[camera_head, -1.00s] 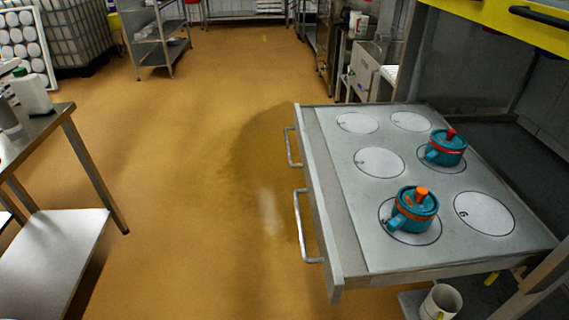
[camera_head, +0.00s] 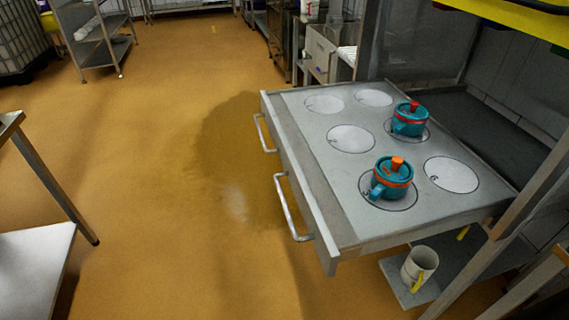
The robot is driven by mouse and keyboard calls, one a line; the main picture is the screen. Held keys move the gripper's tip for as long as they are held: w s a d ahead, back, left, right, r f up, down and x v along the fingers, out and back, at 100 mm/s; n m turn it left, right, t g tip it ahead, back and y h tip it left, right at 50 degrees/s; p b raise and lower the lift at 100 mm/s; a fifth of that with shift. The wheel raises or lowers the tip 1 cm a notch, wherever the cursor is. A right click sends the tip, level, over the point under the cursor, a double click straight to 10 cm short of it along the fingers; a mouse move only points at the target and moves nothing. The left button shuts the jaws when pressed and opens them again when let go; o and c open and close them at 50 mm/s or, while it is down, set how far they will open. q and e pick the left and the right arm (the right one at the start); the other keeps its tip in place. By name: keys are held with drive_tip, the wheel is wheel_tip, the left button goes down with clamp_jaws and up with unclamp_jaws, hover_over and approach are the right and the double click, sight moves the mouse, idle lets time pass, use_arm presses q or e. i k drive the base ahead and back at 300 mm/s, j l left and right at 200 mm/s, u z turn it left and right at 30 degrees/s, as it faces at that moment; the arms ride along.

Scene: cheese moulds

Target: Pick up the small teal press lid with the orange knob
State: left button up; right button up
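A small teal press lid with an orange knob (camera_head: 391,178) sits upright on a marked circle at the front of the grey drawer top (camera_head: 300,170). It has an orange band and a teal handle stub pointing to the lower left. A similar teal lid with a red knob (camera_head: 409,119) sits on another circle behind it. Neither of my grippers shows in the head view.
Several other circles on the drawer top are empty, such as one at the right (camera_head: 452,174). Two bar handles (camera_head: 290,208) stick out on its left side. A white mug (camera_head: 419,267) stands on a lower shelf (camera_head: 397,282). A metal table (camera_head: 40,250) is at the left. The floor between is clear.

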sight(394, 169)
drive_tip(key=k+j+z, duration=0.1)
drive_tip(key=z, duration=0.3)
drive_tip(key=k+z, duration=0.2)
drive_tip(key=z, duration=0.2)
drive_tip(key=k+z, duration=0.2)
drive_tip(key=z, duration=0.25)
